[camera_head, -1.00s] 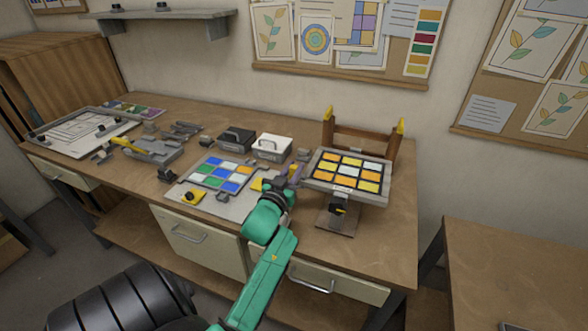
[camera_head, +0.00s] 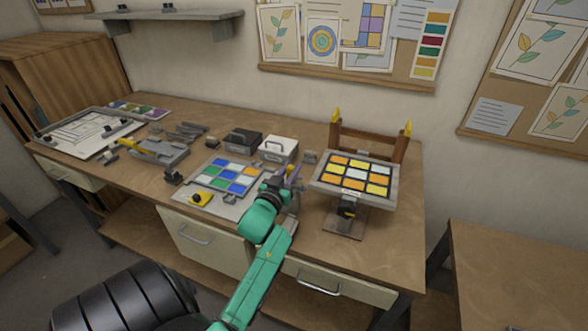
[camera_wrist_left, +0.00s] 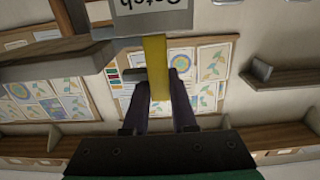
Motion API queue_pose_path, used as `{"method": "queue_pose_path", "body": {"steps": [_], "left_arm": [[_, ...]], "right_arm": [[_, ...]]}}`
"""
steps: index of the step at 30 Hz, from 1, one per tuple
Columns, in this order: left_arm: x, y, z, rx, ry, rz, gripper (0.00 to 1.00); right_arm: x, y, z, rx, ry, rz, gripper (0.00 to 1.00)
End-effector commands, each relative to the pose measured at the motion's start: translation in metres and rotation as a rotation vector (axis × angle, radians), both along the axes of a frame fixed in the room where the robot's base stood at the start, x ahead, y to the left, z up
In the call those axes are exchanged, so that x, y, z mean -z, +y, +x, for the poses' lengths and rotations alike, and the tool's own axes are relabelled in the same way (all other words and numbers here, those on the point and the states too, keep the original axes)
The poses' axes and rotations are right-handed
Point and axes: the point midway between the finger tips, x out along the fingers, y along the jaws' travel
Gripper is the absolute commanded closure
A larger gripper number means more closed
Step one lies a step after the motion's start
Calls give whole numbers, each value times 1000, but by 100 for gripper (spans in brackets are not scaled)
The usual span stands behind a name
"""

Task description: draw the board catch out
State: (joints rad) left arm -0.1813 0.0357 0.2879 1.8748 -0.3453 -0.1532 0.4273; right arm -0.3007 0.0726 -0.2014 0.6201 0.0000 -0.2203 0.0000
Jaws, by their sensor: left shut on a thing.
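My left gripper (camera_head: 292,174) is upright between the two glass panels, and in the wrist view (camera_wrist_left: 158,92) its dark fingers are shut on a yellow bar (camera_wrist_left: 156,58). The bar joins a grey block (camera_wrist_left: 152,20) with an upside-down "Catch" label, cut off by the picture's edge. To the left lies a pale board (camera_head: 213,210) with a blue, green and white panel (camera_head: 225,174). My gripper hides part of its right side. A yellow piece with a dark knob (camera_head: 201,198) sits on the board's front edge. My right gripper is not in view.
A yellow and orange panel (camera_head: 352,181) stands on a pedestal close to the right, with a wooden rack (camera_head: 368,140) behind. Black (camera_head: 236,142) and white (camera_head: 278,150) boxes stand behind the board. Bare bench top (camera_head: 400,225) shows at the front right.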

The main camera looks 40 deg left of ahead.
Motion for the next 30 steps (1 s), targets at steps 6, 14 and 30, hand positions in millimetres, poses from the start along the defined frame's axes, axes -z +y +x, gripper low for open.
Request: {"method": "queue_pose_path", "body": {"steps": [6, 14, 30], "left_arm": [[-3, 5, -1, -10, -3, 4, 45], [-1, 3, -1, -8, -1, 3, 45], [6, -23, -86, -9, 4, -1, 45]], "right_arm": [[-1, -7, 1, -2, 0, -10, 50], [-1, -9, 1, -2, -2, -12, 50], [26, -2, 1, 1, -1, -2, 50]]}}
